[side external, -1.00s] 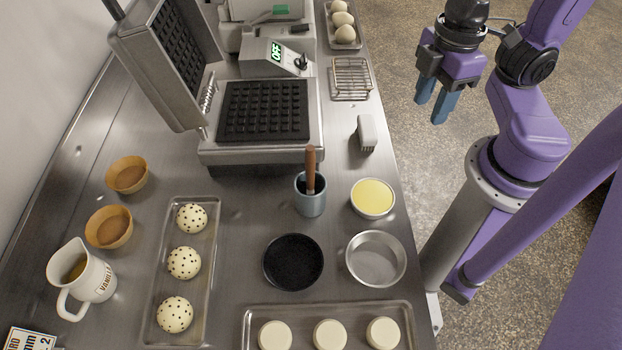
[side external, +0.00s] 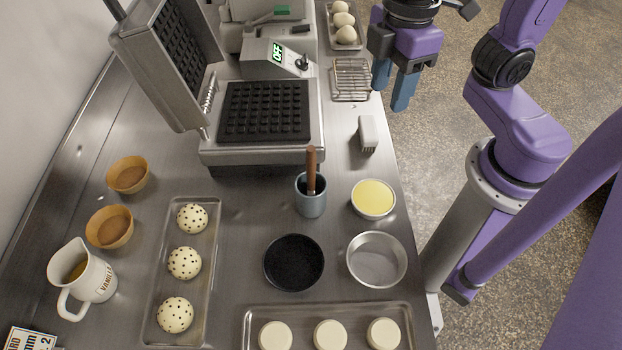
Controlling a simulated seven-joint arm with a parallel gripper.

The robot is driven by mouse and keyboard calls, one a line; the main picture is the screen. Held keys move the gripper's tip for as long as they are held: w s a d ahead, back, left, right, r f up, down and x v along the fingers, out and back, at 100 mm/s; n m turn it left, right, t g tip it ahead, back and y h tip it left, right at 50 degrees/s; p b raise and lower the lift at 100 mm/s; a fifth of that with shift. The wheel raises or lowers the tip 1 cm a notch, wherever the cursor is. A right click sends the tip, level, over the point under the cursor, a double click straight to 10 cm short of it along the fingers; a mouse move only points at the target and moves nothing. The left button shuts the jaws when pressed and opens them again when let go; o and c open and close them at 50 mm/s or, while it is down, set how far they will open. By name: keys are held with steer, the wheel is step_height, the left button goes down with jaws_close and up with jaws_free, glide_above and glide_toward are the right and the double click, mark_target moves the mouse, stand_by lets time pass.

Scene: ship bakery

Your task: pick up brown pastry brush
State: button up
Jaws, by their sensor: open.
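The brown pastry brush (side external: 311,168) stands upright in a small blue-grey cup (side external: 311,203) on the steel counter. Its brown handle sticks up above the rim, and its lower end is hidden inside the cup. My gripper (side external: 391,97) is open and empty, with its blue fingers pointing down. It appears at the upper right, near the counter's right edge and beside the wire rack, apart from the brush.
A waffle iron (side external: 210,150) stands open behind the cup. A yellow-filled tin (side external: 373,198), an empty tin (side external: 376,260) and a black round dish (side external: 293,262) surround the cup's front and right. A small grey-white tool (side external: 367,134) and a wire rack (side external: 351,80) lie along the right edge.

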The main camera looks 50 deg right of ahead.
steer(key=w+a+r+n, duration=0.1)
steer(key=w+a+r, duration=0.1)
steer(key=a+r, duration=0.3)
steer(key=w+a+r+n, duration=0.1)
steer(key=w+a+r, duration=0.15)
steer(key=a, duration=0.45)
steer(key=f, duration=1.1)
steer(key=shift+a+f, duration=0.25)
steer(key=shift+f, duration=0.1)
glide_above(311, 188)
steer(key=shift+w+d+f, duration=0.15)
steer(key=shift+f, duration=1.2)
steer(key=shift+w+d+f, duration=0.1)
steer(key=shift+d+f, duration=0.05)
steer(key=shift+f, duration=1.15)
jaws_close()
